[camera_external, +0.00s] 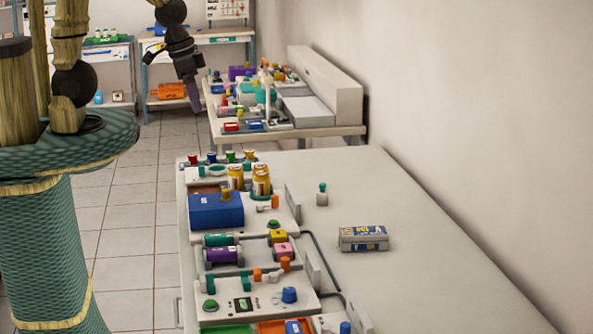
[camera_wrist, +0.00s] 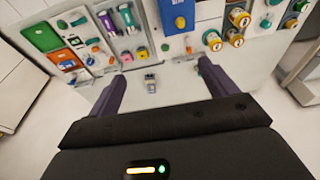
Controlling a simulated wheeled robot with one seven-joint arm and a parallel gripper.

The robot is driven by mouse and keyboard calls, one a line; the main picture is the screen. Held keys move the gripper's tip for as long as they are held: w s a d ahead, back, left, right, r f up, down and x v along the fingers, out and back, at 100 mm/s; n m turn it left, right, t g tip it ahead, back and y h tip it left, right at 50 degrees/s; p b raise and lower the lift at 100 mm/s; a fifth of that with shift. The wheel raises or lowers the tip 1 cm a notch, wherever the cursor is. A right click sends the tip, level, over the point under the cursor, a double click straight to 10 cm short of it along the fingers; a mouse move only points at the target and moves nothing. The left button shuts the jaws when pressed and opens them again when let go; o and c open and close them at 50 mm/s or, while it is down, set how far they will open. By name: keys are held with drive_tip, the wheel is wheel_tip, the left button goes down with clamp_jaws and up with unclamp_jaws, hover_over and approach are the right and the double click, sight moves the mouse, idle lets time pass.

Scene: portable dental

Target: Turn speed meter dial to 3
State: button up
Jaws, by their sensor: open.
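A white control panel (camera_external: 262,303) sits near the front of the long counter, with a small dark display (camera_external: 243,304) and a blue knob (camera_external: 289,295). This knob is probably the speed meter dial; its scale and setting are too small to read. My gripper (camera_external: 194,98) hangs at the end of the arm, beyond the counter's far left end and well away from the panel. In the wrist view its two purple fingers (camera_wrist: 162,72) are spread apart with nothing between them. The dial is too small to make out surely there.
A blue box (camera_external: 215,210), orange-lidded jars (camera_external: 261,180) and coloured cylinders (camera_external: 222,255) crowd the counter's left side. A grey-and-blue box (camera_external: 363,238) lies on the clear right side. A green tray (camera_external: 228,329) is at the front. A second cluttered table (camera_external: 290,132) stands behind.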

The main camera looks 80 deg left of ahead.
drive_tip(key=c, duration=0.7)
drive_tip(key=shift+w+d, duration=0.3)
drive_tip(key=shift+w, duration=0.1)
drive_tip(key=m+g+b, duration=0.1)
drive_tip(key=m+g, duration=0.2)
drive_tip(key=m, duration=1.2)
hover_over(290, 283)
wheel_tip(290, 283, down, 15)
drive_tip(key=shift+d+r, duration=0.1)
wheel_tip(290, 283, down, 18)
drive_tip(key=p, duration=0.5)
drive_tip(key=shift+r, duration=0.25)
